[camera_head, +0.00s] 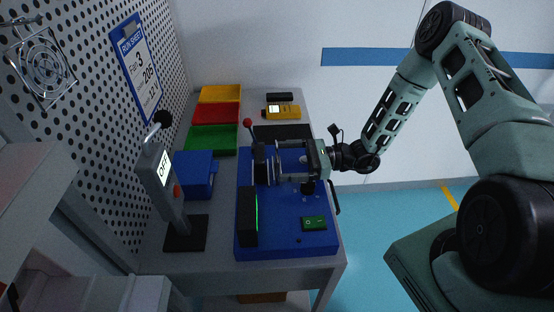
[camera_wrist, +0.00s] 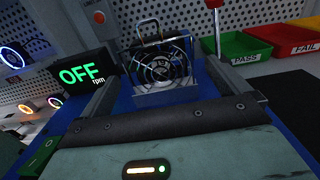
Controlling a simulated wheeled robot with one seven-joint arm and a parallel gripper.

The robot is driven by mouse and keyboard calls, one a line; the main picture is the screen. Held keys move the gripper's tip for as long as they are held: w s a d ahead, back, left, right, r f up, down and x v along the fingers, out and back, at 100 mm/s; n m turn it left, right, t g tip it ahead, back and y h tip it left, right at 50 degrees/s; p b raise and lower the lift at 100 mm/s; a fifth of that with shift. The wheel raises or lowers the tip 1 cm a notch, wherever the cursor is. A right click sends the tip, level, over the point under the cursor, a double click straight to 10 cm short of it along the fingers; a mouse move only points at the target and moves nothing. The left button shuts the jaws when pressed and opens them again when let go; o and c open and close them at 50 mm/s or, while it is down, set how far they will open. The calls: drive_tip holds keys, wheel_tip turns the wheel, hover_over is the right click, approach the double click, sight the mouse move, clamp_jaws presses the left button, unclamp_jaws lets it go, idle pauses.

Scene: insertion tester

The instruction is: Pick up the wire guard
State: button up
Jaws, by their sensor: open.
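A wire guard (camera_wrist: 160,69) with concentric metal rings shows upright in the wrist view, with a loop handle above it. Dark fan parts show behind its rings. It is at the fixture on the blue base plate (camera_head: 290,242). My gripper (camera_head: 279,169) is level over the plate and points left at the fixture. Its fingers are open, one on each side of the guard in the wrist view. I cannot tell whether they touch it. In the head view the fingers and fixture parts mostly hide the guard.
A similar ringed metal piece (camera_head: 42,66) hangs on the pegboard (camera_head: 85,130). A black OFF display (camera_wrist: 84,76) and a red-knobbed lever (camera_head: 249,127) flank the fixture. Green (camera_head: 211,139), red (camera_head: 216,113) and yellow (camera_head: 221,94) bins stand behind. A blue box (camera_head: 198,174) is left.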

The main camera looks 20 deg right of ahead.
drive_tip(key=p+x, duration=0.1)
drive_tip(key=x, duration=0.3)
drive_tip(key=shift+w+a, duration=0.15)
drive_tip(key=shift+a, duration=0.25)
drive_tip(key=c, duration=0.9)
drive_tip(key=shift+r+b, duration=0.85)
drive_tip(key=shift+r, duration=4.15)
